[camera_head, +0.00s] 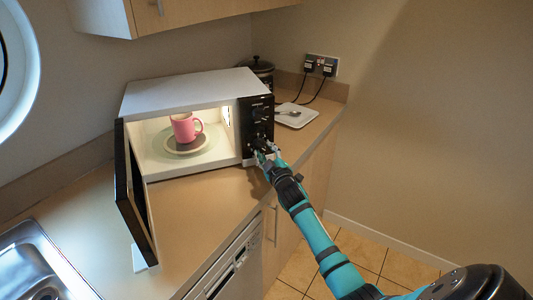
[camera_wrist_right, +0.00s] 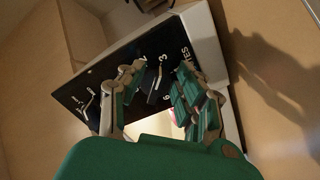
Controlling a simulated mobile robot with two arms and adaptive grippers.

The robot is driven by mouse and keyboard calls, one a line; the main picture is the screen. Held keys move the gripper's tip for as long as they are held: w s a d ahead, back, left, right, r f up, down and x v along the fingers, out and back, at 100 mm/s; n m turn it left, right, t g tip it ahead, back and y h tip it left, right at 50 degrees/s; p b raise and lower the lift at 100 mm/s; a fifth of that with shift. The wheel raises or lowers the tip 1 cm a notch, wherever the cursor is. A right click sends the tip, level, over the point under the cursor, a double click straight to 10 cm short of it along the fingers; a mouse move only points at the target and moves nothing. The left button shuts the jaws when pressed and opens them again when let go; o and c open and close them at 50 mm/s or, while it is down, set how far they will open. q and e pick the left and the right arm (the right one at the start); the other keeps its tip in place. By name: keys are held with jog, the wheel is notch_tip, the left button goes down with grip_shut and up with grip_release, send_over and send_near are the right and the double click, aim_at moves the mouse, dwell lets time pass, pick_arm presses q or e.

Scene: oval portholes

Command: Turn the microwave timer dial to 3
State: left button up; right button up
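The white microwave (camera_head: 190,92) stands on the counter with its door (camera_head: 135,190) swung open to the left. Its black control panel (camera_head: 246,128) is on the right side of its front. My right gripper (camera_head: 265,152) is at the lower part of this panel, at the timer dial. In the right wrist view, my gripper (camera_wrist_right: 160,98) has its two fingers apart, in front of the panel. The dark dial (camera_wrist_right: 156,82) shows partly between them, close to the printed 3. The fingers hide much of the scale, and the dial's exact setting is unclear. My left gripper is out of view.
A pink mug (camera_head: 183,127) stands on a plate (camera_head: 187,146) inside the lit microwave. A white tray (camera_head: 296,116), a dark pot (camera_head: 262,68) and plugged sockets (camera_head: 321,66) are to the right and behind. A sink (camera_head: 42,265) is at the lower left.

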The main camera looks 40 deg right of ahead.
jog(key=v, duration=1.2)
